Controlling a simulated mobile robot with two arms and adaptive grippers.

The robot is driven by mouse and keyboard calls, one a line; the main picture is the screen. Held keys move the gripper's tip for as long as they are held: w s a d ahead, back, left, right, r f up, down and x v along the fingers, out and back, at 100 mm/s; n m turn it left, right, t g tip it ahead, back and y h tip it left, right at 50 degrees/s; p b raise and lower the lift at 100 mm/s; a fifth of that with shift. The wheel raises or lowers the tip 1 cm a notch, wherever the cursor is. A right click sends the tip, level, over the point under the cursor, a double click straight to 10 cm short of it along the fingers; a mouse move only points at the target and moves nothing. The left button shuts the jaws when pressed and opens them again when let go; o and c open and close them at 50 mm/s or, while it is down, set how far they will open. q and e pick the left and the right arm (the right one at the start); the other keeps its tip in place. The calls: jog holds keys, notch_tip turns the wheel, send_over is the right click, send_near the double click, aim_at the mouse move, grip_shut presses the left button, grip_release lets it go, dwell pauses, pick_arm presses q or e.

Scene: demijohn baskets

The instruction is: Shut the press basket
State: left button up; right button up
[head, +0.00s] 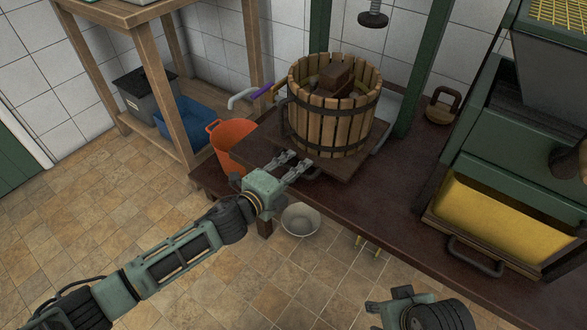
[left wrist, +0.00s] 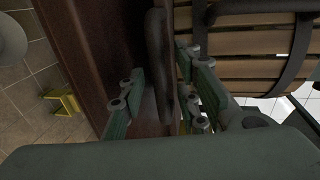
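The press basket (head: 330,112) is made of upright wooden slats with dark metal hoops. It stands on a dark press board (head: 262,140) on the bench, with wooden blocks (head: 337,80) inside. I cannot make out a gap in its visible wall. My left gripper (head: 293,164) is open at the board's front edge, below the basket's front. In the left wrist view, its fingers (left wrist: 160,95) stand on either side of a dark bar handle (left wrist: 158,55), and the slats (left wrist: 260,42) show at upper right. My right gripper (head: 400,299) is at the bottom right, away from the basket; its opening is unclear.
An orange bucket (head: 231,139) stands left of the press board. A grey bowl (head: 300,219) lies beneath the bench edge. A green press post (head: 425,65) rises behind the basket. A green machine with a yellow drawer (head: 490,218) takes up the right. The floor at left is clear.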

pick_arm(q)
grip_shut()
dwell(0.3)
